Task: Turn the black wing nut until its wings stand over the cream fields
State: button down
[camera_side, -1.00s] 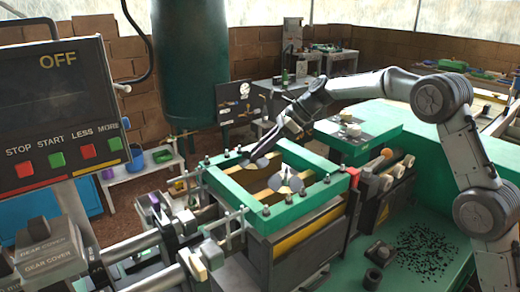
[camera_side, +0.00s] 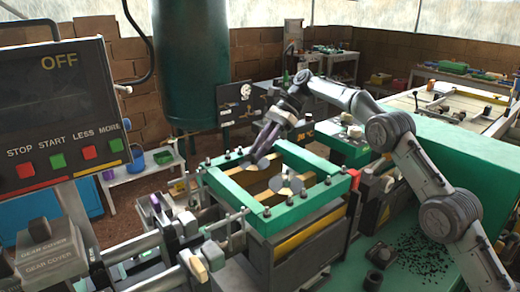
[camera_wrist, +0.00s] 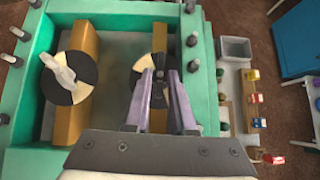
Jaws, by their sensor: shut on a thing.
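My gripper (camera_wrist: 161,78) is shut on the black wing nut (camera_wrist: 158,88), with one purple-grey finger on either side of it in the wrist view. The nut sits on a round disc (camera_wrist: 140,68) of cream and black fields. The fingers hide much of the nut and disc, so I cannot tell exactly which fields its wings stand over. In the side view my gripper (camera_side: 256,160) reaches down at the far left part of the green frame. A second, pale wing nut (camera_wrist: 60,72) stands on another cream and black disc (camera_wrist: 86,66), apart from my gripper.
The green frame (camera_side: 300,212) surrounds both discs, with tan bars (camera_wrist: 72,120) across it and several dark bolts on its rim. A control panel (camera_side: 60,110) reading OFF stands at the left. A grey bin (camera_wrist: 235,48) lies beyond the frame in the wrist view.

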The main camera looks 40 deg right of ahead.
jog(key=shift+n, duration=0.3)
dwell(0.4)
jog(key=c, duration=1)
grip_release()
jog(key=shift+o, duration=0.2)
jog(key=shift+r, duration=1.35)
jog(key=s+d+r, duration=0.1)
jog(key=s+r, duration=0.9)
jog(key=s, duration=0.4)
jog(key=shift+r, duration=0.2)
